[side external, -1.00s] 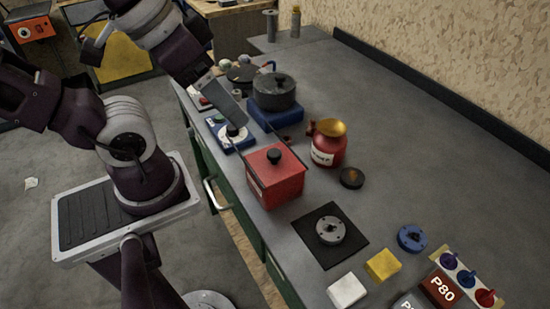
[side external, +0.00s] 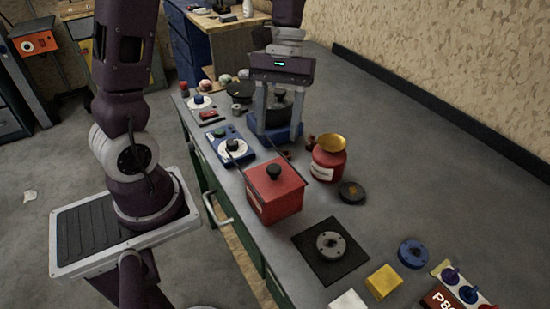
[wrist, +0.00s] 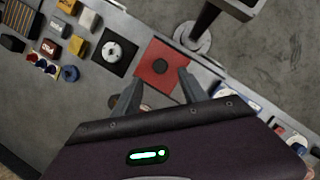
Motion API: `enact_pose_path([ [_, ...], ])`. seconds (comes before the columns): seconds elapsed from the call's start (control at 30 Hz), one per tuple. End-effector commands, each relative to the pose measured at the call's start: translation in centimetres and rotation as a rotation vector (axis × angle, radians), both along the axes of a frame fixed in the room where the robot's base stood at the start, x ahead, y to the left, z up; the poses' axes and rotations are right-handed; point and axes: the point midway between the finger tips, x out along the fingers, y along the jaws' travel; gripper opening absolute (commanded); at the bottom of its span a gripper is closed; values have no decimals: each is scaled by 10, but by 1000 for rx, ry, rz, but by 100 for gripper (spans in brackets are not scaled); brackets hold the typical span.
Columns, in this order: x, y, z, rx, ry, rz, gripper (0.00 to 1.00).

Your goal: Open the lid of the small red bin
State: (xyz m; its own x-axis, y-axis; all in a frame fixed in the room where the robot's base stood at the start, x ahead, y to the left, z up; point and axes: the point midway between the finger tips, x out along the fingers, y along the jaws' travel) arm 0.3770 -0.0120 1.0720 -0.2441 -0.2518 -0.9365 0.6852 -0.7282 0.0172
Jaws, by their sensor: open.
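The lid looks closed.
A red jar with a gold top (side external: 329,165) stands right of the bin, near a black disc (side external: 352,192). A dark pot (side external: 284,99) is behind my fingers. A blue dial box (side external: 234,150) sits left; a black mat (side external: 318,268) lies in front.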

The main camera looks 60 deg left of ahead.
Motion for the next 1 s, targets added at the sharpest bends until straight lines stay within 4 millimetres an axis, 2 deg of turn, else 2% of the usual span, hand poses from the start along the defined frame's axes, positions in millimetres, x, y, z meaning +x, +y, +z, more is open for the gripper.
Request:
enact_pose_path([
  [0.13, 2, 0, -16, -15, 43, 36, 50],
  [0.43, -14, -15, -66, -14, 42, 32, 50],
  [0.57, -16, -17, -73, -13, 39, 32, 50],
  [0.77, -16, -17, -74, -12, 38, 31, 50],
  [1.0, -16, -17, -74, -12, 37, 30, 5],
])
